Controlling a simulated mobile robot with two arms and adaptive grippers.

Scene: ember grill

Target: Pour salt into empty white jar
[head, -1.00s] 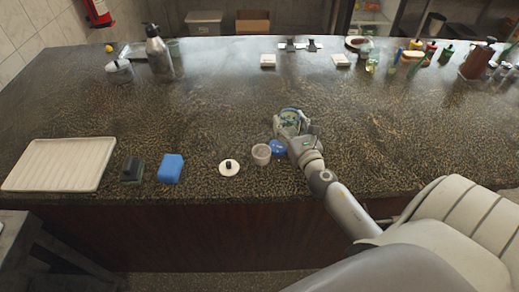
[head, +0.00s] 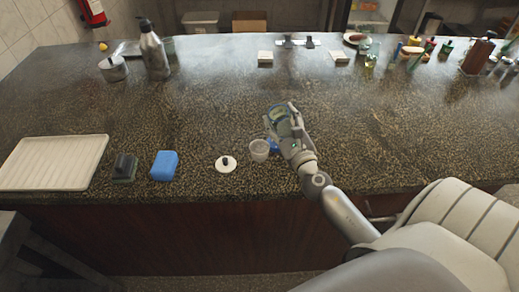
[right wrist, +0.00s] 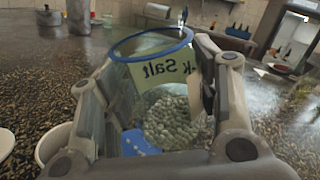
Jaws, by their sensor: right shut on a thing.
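My right gripper (head: 284,120) is shut on the salt jar (head: 279,125), a clear glass jar with a blue rim and no lid on. In the right wrist view the salt jar (right wrist: 150,75) has a label reading "k Salt" in mirror image and pale grains inside. The white jar (head: 259,150) stands open on the counter, just left of and nearer than the salt jar; part of its rim shows in the right wrist view (right wrist: 52,145). Its white lid (head: 226,164) with a dark knob lies to its left. My left gripper is not in view.
A blue sponge (head: 164,165), a dark block (head: 124,168) and a cream tray (head: 55,163) are further left.

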